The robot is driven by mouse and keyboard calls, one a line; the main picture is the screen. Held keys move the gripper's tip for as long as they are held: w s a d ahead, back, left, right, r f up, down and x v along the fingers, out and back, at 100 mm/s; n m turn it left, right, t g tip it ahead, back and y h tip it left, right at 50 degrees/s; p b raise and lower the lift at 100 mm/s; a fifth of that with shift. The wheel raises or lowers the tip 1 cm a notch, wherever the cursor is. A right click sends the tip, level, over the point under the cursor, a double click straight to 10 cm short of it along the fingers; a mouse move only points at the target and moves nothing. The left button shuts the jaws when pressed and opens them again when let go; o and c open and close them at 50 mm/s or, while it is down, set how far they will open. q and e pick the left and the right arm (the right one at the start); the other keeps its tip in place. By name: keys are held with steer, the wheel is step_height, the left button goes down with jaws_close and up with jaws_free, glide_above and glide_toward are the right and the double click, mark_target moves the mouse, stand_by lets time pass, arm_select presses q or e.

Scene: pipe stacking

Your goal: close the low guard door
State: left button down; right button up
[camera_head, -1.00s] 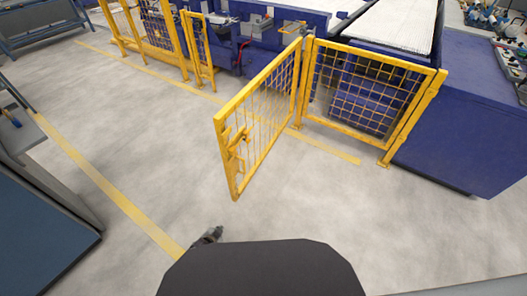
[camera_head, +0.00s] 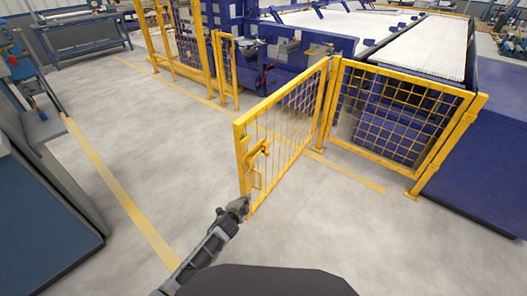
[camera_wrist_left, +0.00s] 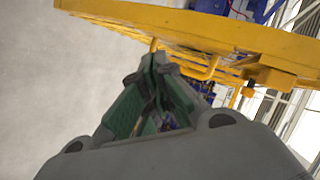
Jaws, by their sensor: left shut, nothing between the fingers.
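The low guard door (camera_head: 280,122) is a yellow frame with wire mesh. It stands open, swung out towards me from its hinge post beside the fixed mesh panel. A yellow latch handle (camera_head: 256,163) sits on its free end. My left gripper (camera_head: 243,205) is shut and empty at the lower free end of the door. In the left wrist view the gripper (camera_wrist_left: 158,62) points at the yellow door frame (camera_wrist_left: 200,30), its tips close to a thin yellow bar. I cannot tell if they touch. My right gripper is not in view.
A fixed yellow mesh panel (camera_head: 395,112) stands right of the hinge. Yellow fence posts (camera_head: 226,70) stand across the gap on the left. Blue machinery (camera_head: 290,62) is behind. A blue-grey cabinet (camera_head: 40,215) stands at left. The floor left of the door is clear.

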arm_select(q)
steer(key=w+d+r+m+t+h+b, duration=0.1)
steer(key=w+d+r+m+t+b, duration=0.1)
steer(key=r, duration=0.6)
steer(key=w+d+r+m+t+h+b, duration=0.1)
steer(key=w+d+r+m+t+b, duration=0.2)
steer(key=d+r+b, duration=0.3)
steer(key=shift+w+r+m+h+b, duration=0.4)
steer(key=shift+w+r+m+b, duration=0.25)
steer(key=shift+r+b, duration=1)
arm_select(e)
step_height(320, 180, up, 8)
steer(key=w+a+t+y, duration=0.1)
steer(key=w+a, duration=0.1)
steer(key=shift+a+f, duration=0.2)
arm_select(q)
steer(key=shift+d+r, duration=0.1)
steer(key=shift+r, duration=0.05)
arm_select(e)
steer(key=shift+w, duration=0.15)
